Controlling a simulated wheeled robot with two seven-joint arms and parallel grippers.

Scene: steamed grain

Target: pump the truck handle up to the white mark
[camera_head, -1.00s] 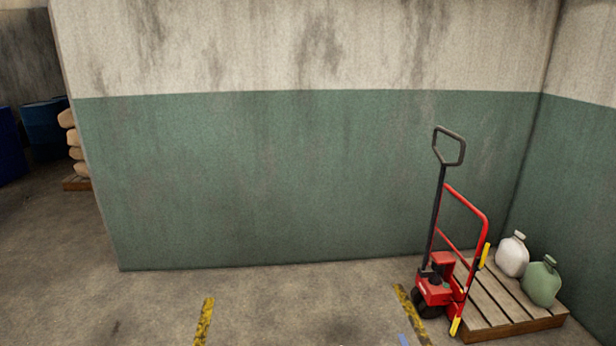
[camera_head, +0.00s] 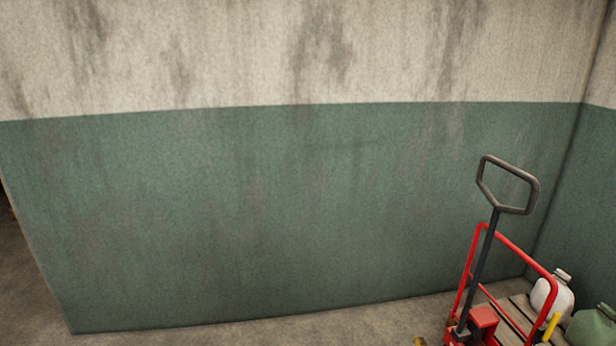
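The red truck (camera_head: 484,322) stands at the lower right of the head view, its base cut off by the bottom edge. Its dark handle (camera_head: 484,262) rises nearly upright, leaning a little to the right, and ends in a grey loop grip (camera_head: 487,187). A red tubular frame (camera_head: 527,259) stands behind the handle. I cannot make out a white mark. Neither of my grippers is in view.
A wooden pallet (camera_head: 516,312) lies behind the truck with a white jug (camera_head: 551,296) and a green jug (camera_head: 592,328). A green and white wall (camera_head: 270,220) runs behind, meeting another wall at right. Bare floor (camera_head: 330,326) shows left of the truck.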

